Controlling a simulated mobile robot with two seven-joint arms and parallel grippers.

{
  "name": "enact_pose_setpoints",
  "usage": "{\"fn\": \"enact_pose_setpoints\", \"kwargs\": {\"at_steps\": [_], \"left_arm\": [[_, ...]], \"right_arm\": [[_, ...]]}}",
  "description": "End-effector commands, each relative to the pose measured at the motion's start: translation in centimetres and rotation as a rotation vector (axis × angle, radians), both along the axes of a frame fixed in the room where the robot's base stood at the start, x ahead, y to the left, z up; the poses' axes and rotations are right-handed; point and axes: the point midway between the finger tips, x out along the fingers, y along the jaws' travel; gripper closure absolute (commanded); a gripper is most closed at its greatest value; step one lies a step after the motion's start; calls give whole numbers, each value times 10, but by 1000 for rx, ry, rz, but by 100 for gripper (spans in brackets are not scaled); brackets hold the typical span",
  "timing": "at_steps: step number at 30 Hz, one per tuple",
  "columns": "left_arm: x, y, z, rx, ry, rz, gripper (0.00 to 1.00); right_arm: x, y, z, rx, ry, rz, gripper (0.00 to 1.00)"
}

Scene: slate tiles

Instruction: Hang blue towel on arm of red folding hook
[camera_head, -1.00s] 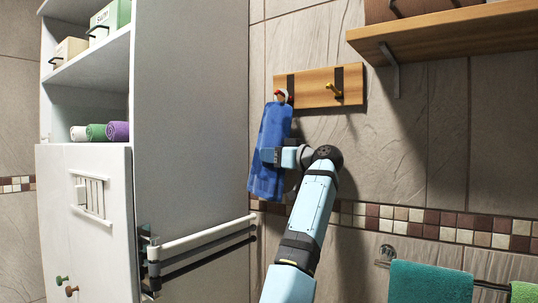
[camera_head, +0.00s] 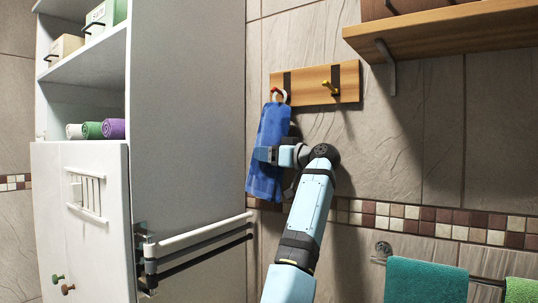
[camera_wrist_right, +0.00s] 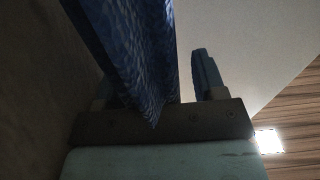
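The blue towel (camera_head: 268,175) hangs upright against the wall. Its white loop (camera_head: 280,96) is at the red folding hook (camera_head: 275,90), at the left end of a wooden rack; whether the loop is fully around the arm is too small to tell. My right gripper (camera_head: 264,154) is at the towel's middle. In the right wrist view the towel (camera_wrist_right: 140,50) hangs between my fingers (camera_wrist_right: 155,75), with a gap to the right finger, so the gripper is open. The towel hides most of the left finger there. My left gripper is not in view.
A white cabinet (camera_head: 190,120) with a side rail (camera_head: 200,234) stands to the left. A wooden shelf (camera_head: 450,30) juts out at upper right. A teal towel (camera_head: 425,282) hangs at lower right.

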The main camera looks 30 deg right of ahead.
Motion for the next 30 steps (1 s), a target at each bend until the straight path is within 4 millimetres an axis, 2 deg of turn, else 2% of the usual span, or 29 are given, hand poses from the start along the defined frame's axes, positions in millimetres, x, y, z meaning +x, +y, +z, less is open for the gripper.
{"fn": "enact_pose_setpoints", "kwargs": {"at_steps": [7, 11, 24, 30], "left_arm": [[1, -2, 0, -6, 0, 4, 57], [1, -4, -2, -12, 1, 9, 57], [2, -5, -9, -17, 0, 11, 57], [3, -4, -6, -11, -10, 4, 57]], "right_arm": [[-2, -1, -1, 0, 0, -1, 36], [-14, -7, -2, -2, 0, -3, 36], [-101, -43, -8, -3, 0, -3, 36], [-123, -51, -8, -1, 0, -1, 36]]}}
